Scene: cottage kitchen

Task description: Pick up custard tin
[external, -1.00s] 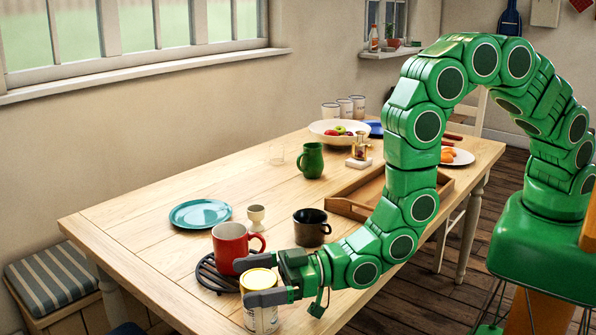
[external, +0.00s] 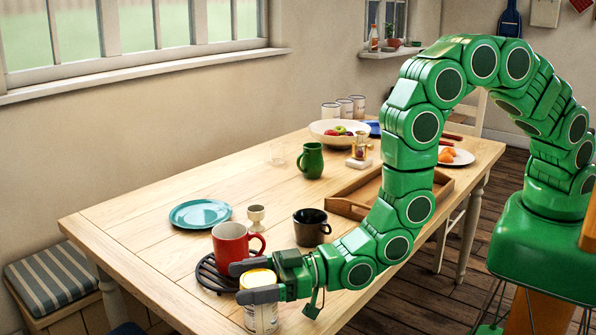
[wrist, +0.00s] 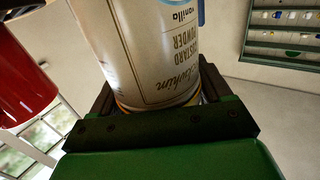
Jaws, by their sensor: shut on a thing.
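The custard tin (external: 261,315) is cream with a yellow top band and stands upright at the near edge of the table. My gripper (external: 256,281) is shut on it near its top, one dark finger on each side. In the wrist view the tin (wrist: 150,50) fills the middle, with its "custard powder" and "vanilla" lettering upside down, between the jaws of my gripper (wrist: 155,105). Whether its base touches the table cannot be told.
A red mug (external: 232,243) on a dark trivet (external: 208,274) stands just behind the tin; the mug (wrist: 22,75) also shows close by in the wrist view. A black mug (external: 311,227), egg cup (external: 256,217) and teal plate (external: 200,213) are farther back. The table's left part is clear.

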